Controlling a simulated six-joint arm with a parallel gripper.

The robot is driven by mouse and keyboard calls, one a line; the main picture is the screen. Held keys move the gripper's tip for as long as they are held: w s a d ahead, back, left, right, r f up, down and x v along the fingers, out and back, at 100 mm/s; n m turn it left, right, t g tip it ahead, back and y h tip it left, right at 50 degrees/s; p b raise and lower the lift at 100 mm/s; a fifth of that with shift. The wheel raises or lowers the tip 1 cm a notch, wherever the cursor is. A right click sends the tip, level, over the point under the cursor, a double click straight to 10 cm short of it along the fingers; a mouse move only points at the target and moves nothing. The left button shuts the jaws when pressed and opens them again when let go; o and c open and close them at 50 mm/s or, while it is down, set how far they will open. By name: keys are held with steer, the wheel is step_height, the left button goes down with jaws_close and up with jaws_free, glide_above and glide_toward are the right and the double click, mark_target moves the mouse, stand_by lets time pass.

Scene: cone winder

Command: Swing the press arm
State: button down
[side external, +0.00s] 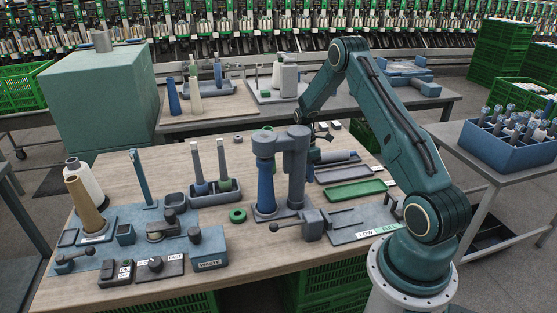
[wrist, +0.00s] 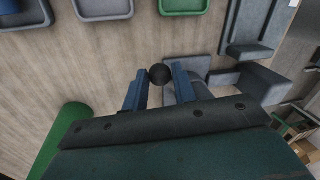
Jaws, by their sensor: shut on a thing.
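The grey press stands at the middle of the table in the side view. Its column (side external: 297,168) rises from a base, and its press arm (side external: 279,139) reaches left from the column top, over a blue cone (side external: 265,186). My gripper (side external: 314,153) is just right of the column, with its fingers largely hidden there. In the wrist view my gripper (wrist: 160,80) is shut on a round black knob (wrist: 160,73), held between its two blue fingers. The knob's join to the press arm is not visible.
A green tray (side external: 352,192) and a grey tray (side external: 345,172) lie to the right. Upright spindles (side external: 222,160) stand in a holder to the left.

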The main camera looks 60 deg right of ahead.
steer(key=shift+w, duration=0.15)
steer(key=c, duration=1.1)
jaws_free()
steer(key=shift+c, duration=0.2)
steer(key=shift+r, duration=0.1)
step_height(320, 180, up, 13)
steer(key=w+d, duration=0.1)
steer(key=w, duration=0.1)
steer(key=shift+d+r, duration=0.2)
steer(key=shift+w+r, duration=0.1)
